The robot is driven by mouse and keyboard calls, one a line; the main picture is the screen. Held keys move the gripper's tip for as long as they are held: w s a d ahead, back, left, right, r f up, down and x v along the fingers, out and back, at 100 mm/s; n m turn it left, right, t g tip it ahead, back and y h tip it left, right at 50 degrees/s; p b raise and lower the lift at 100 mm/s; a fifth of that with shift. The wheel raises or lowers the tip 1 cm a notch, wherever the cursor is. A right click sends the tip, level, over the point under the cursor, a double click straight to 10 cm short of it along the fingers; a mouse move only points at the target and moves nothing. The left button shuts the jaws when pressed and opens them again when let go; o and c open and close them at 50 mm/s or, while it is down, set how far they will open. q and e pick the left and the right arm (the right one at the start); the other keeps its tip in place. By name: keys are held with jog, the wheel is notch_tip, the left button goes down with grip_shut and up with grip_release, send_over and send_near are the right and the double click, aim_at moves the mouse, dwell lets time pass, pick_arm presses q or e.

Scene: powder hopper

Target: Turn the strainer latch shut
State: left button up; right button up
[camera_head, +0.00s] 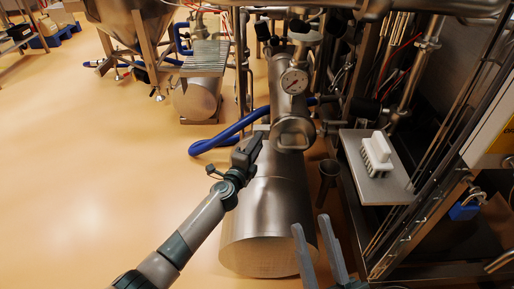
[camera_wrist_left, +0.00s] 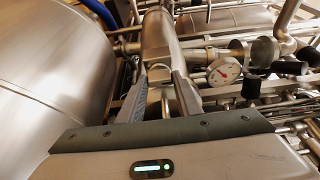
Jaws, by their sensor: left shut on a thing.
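The strainer is a shiny steel cylinder (camera_head: 288,98) with a round end flange (camera_head: 294,133), above a large steel drum (camera_head: 268,215). It also shows in the left wrist view as a steel tube (camera_wrist_left: 157,38). My left gripper (camera_head: 257,141) is at the left side of the flange. In the left wrist view its fingers (camera_wrist_left: 162,76) are on either side of a small metal part at the tube's near end, shut on what appears to be the strainer latch. The fingers hide most of the latch, so its angle cannot be told. My right gripper (camera_head: 311,224) is open and empty at the bottom.
A pressure gauge (camera_head: 294,80) sits on the strainer; it also shows in the left wrist view (camera_wrist_left: 224,71). A blue hose (camera_head: 225,138) runs behind my left gripper. A white brush (camera_head: 377,152) lies on a metal shelf (camera_head: 390,184) at the right.

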pick_arm(q)
jog(key=shift+f, duration=0.1)
pick_arm(e)
jog(key=shift+s+d+r+t, duration=0.1)
jog(key=shift+s+r+t, duration=0.1)
jog(key=shift+r+t, duration=0.15)
pick_arm(q)
jog(key=o, duration=1)
jog(key=shift+o, duration=0.2)
jog(key=p+v, duration=0.3)
jog(key=v, duration=1.4)
jog(key=shift+s, duration=0.2)
pick_arm(e)
jog(key=w+a+f+g+h, duration=0.1)
jog(key=w+f+g, duration=0.2)
jog(key=f+g, duration=0.3)
jog(key=shift+a+f+h, duration=0.25)
jog(key=shift+f+h, duration=0.15)
jog(key=shift+f, duration=1.35)
jog(key=shift+g, duration=0.25)
